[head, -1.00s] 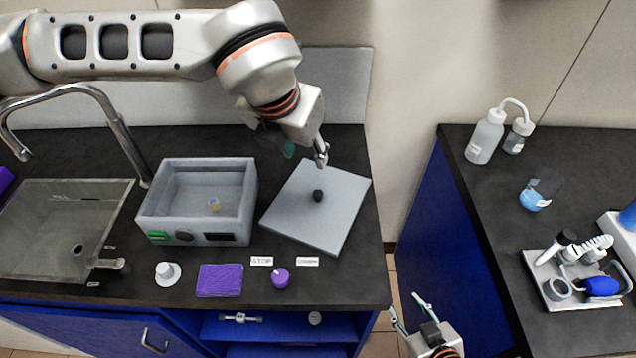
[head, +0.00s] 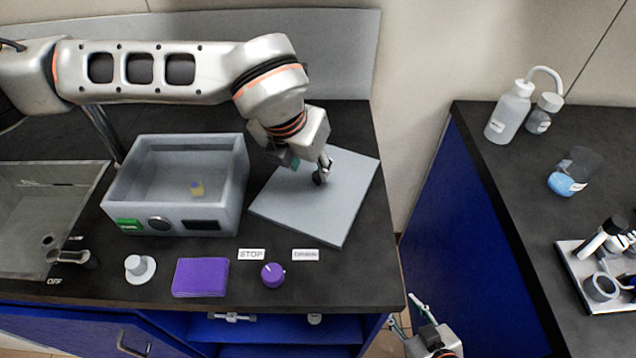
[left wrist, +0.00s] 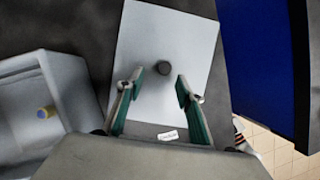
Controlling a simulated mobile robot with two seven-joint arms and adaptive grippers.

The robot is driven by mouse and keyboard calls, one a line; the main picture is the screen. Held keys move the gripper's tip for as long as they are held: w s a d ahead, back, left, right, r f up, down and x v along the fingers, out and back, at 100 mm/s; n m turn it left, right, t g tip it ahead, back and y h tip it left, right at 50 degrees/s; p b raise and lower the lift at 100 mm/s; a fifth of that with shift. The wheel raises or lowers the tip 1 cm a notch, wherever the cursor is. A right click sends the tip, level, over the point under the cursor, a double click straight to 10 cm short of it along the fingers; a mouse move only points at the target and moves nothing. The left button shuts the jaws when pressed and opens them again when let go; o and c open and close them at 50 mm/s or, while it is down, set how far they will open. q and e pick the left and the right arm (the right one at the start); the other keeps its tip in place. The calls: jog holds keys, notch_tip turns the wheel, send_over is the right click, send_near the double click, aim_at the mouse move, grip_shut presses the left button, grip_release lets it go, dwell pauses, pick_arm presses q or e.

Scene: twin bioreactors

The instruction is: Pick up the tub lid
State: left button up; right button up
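The tub lid (head: 340,215) is a flat grey square plate with a dark round knob, lying on the black counter to the right of the grey tub (head: 228,193). My left gripper (head: 323,172) is over the lid, at the knob. In the left wrist view the lid (left wrist: 185,40) lies beyond the fingers and the knob (left wrist: 164,68) shows between and just ahead of the open fingertips (left wrist: 158,83), not gripped. My right gripper (head: 407,317) is low at the bottom, right of the counter, with its fingers apart.
The open tub holds a small yellow vial (head: 197,188). A sink (head: 45,200) is at left. Another counter (head: 520,230) with bottles is at right, across a gap.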

aim_at(317, 176)
pick_arm(q)
jog(key=f, duration=0.1)
jog(key=w+d+f, duration=0.1)
jog(key=f, duration=0.1)
jog(key=shift+w+d+f, duration=0.1)
jog(key=shift+w+d, duration=0.05)
jog(key=shift+d, duration=0.1)
jog(key=shift+w+f, duration=0.25)
jog(key=shift+f, duration=0.25)
grip_shut()
jog(key=shift+r, duration=0.1)
